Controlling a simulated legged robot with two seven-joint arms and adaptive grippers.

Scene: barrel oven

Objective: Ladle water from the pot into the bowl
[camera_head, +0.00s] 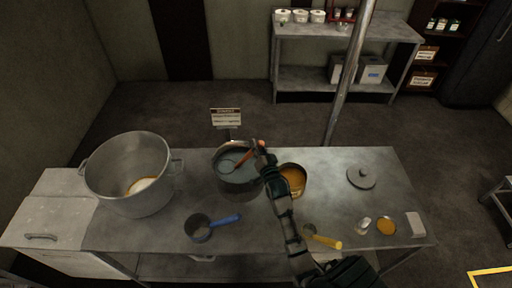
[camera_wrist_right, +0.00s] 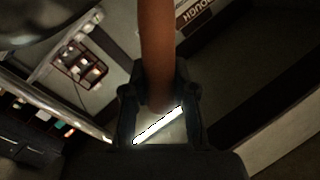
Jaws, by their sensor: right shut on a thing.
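A grey pot (camera_head: 222,188) of water stands near the middle of the metal table. My right gripper (camera_head: 262,153) is shut on the orange-brown handle of a ladle (camera_head: 248,155), above the pot's right rim. The ladle slants down to the left and its round head is in the pot, at or in the water; how deep is unclear. In the right wrist view the handle (camera_wrist_right: 155,50) stands between the fingers (camera_wrist_right: 158,95). A large deep metal bowl (camera_head: 150,200) with a pale heap inside stands to the left of the pot. My left gripper is not in view.
A pot with orange contents (camera_head: 303,188) stands close right of the water pot. A blue-handled pan (camera_head: 200,230) and a yellow-handled scoop (camera_head: 325,241) lie in front. A lid (camera_head: 361,178) lies at right. A small sign (camera_head: 226,117) stands behind the pot.

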